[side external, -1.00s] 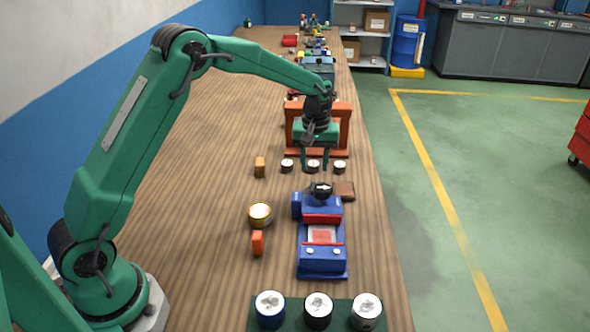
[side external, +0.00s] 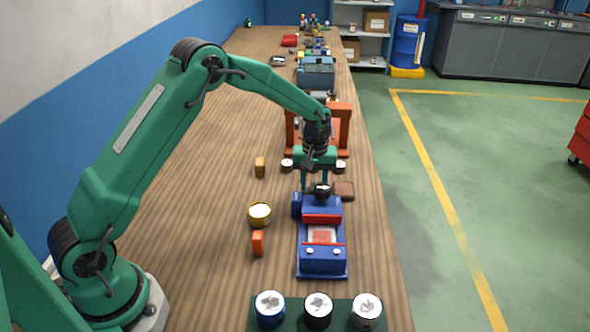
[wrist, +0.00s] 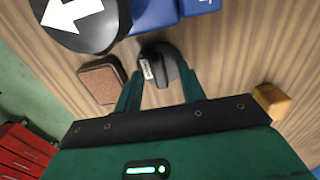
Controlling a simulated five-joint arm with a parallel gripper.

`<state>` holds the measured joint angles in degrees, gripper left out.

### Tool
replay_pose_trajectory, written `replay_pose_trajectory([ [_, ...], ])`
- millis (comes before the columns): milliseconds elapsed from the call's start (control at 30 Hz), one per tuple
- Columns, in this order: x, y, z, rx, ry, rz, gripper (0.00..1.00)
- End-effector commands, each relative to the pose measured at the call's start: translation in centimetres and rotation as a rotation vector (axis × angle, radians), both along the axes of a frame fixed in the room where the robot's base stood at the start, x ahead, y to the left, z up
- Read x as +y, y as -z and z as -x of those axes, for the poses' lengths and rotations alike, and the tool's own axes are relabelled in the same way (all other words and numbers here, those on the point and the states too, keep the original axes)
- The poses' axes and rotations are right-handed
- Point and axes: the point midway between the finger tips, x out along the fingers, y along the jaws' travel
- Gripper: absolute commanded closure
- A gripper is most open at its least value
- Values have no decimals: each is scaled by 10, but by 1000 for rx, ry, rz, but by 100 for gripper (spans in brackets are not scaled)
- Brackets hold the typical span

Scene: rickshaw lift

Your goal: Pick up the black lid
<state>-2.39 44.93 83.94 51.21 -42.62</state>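In the wrist view a small round black piece (wrist: 158,65) with a raised ridge and a pale label stands on the wood between the fingertips; it appears to be the black lid. In the side view I cannot make it out clearly. A larger black disc with a white arrow (wrist: 82,18) lies beyond it, at the blue device; it seems to be the dark round part (side external: 322,190) at the device's back end. My gripper (side external: 317,183) points down just behind the blue device (side external: 322,257). Its fingers (wrist: 160,95) are apart, with no visible grip.
A brown block (wrist: 101,82) lies beside the left finger in the wrist view. An orange block (wrist: 272,102) stands to the right. Small white-topped pieces (side external: 287,164) and an orange frame (side external: 341,125) stand behind my gripper. A yellow tin (side external: 260,214) is left of the device.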

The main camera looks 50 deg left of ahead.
Motion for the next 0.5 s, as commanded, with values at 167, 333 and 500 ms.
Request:
replay_pose_trajectory([
  [167, 0, 2, 0, 0, 0, 0, 60],
  [333, 0, 2, 0, -1, 0, 0, 60],
  [500, 0, 2, 0, -1, 0, 0, 60],
])
